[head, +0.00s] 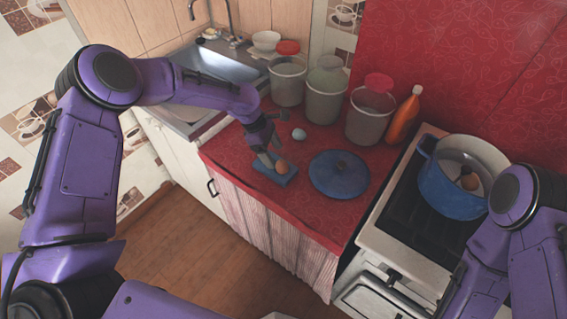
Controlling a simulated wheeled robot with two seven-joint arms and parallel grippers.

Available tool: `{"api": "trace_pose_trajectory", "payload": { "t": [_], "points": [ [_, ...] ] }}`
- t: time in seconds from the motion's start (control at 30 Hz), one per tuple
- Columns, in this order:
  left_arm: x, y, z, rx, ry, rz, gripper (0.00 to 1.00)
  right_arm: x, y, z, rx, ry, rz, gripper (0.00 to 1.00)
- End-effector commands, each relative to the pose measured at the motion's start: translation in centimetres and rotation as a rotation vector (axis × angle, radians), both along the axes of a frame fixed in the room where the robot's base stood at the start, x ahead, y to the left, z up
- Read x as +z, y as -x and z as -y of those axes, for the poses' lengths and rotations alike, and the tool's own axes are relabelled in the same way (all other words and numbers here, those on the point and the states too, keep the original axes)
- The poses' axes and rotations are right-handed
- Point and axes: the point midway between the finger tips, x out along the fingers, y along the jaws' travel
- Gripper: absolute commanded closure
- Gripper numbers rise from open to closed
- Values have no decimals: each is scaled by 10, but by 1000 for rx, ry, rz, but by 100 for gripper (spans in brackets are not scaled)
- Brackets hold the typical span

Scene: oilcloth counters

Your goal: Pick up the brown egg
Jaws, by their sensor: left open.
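A brown egg (282,166) sits at a small blue block or holder (270,174) on the red counter, left of the blue lid. My left gripper (270,160) is open and reaches down right beside this egg, on its left. Whether a finger touches the egg is too small to tell. Another brown, egg-like thing (469,182) lies inside the blue pot (446,197) on the stove. A pale bluish egg (298,134) rests on the counter behind my left gripper. Parts of my right arm show at the lower right, but its gripper does not.
A blue lid (339,174) lies on the counter right of the egg. Three grey canisters (326,95) and an orange bottle (404,115) stand along the back. The sink (215,65) is at the upper left, the stove (408,215) at the right.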

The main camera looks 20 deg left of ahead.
Motion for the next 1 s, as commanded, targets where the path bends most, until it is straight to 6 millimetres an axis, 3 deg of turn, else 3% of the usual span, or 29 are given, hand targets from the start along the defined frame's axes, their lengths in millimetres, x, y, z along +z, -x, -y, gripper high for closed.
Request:
{"api": "trace_pose_trajectory", "payload": {
  "t": [0.3, 0.57, 0.7, 1.0],
  "points": [
    [-47, -7, 23, -2, -2, -8, 27, 21, 0, 0, 0, 0, 0, 57],
    [-53, -8, 25, -2, -2, -4, 27, 20, 0, 0, 0, 0, 0, 57],
    [-53, -8, 25, -2, -2, -4, 66, 20, 0, 0, 0, 0, 0, 57],
    [-53, -8, 24, -2, -2, -4, 67, 20, 0, 0, 0, 0, 0, 57]
  ]
}}
